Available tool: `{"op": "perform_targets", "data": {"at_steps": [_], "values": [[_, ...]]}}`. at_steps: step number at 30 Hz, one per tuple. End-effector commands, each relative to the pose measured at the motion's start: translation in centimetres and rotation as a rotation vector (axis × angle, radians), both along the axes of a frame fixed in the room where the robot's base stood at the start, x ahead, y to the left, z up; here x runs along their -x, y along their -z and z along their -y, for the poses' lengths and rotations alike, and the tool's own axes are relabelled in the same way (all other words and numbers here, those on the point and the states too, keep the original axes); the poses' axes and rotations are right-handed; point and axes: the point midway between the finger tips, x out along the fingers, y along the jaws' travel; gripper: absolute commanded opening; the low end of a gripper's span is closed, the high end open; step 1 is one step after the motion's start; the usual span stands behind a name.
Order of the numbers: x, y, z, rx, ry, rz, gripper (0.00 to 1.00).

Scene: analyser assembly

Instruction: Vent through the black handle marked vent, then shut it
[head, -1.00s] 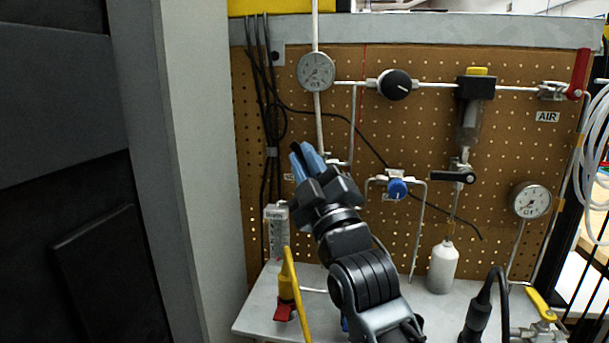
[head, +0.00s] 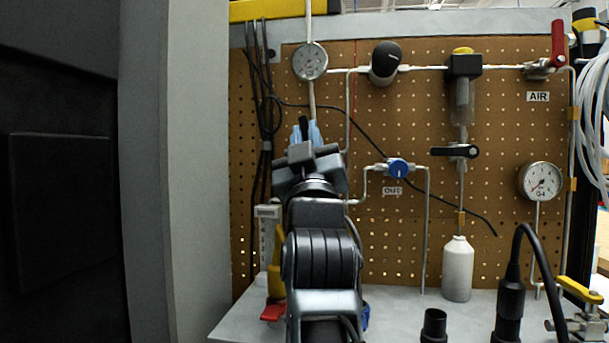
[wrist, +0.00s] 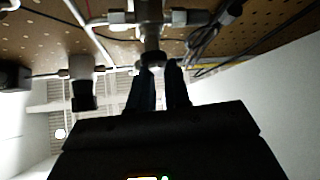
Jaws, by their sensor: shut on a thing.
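My gripper (head: 306,145), with blue fingers in the head view, is at the pipework below the upper left gauge. A small black handle (head: 303,127) shows between the fingers, and the jaws are shut on it. Most of the handle is hidden by the fingers and wrist. In the wrist view, my dark fingers (wrist: 160,88) reach up to a metal valve body (wrist: 150,35). No vent label can be read. Another black handle (head: 455,151) lies level on the pipe below the filter.
A blue knob (head: 398,168) marked OUT is right of my gripper. A black regulator knob (head: 386,58), a red AIR lever (head: 558,45) and a gauge (head: 540,181) are on the board. A white bottle (head: 457,270) stands on the grey bench (head: 390,310). A grey wall is at left.

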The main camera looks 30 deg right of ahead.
Motion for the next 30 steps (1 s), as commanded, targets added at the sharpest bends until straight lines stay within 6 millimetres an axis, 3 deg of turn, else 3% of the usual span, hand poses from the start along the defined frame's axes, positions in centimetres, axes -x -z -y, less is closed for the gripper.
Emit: {"op": "perform_targets", "data": {"at_steps": [1,18,30], "values": [[-0.05,0.87,-0.03,-0.023,-0.002,0.014,0.0],[0.2,0.29,0.48,-0.203,-0.001,0.142,0.0],[0.26,-0.02,0.6,-0.235,0.0,0.167,0.0]]}}
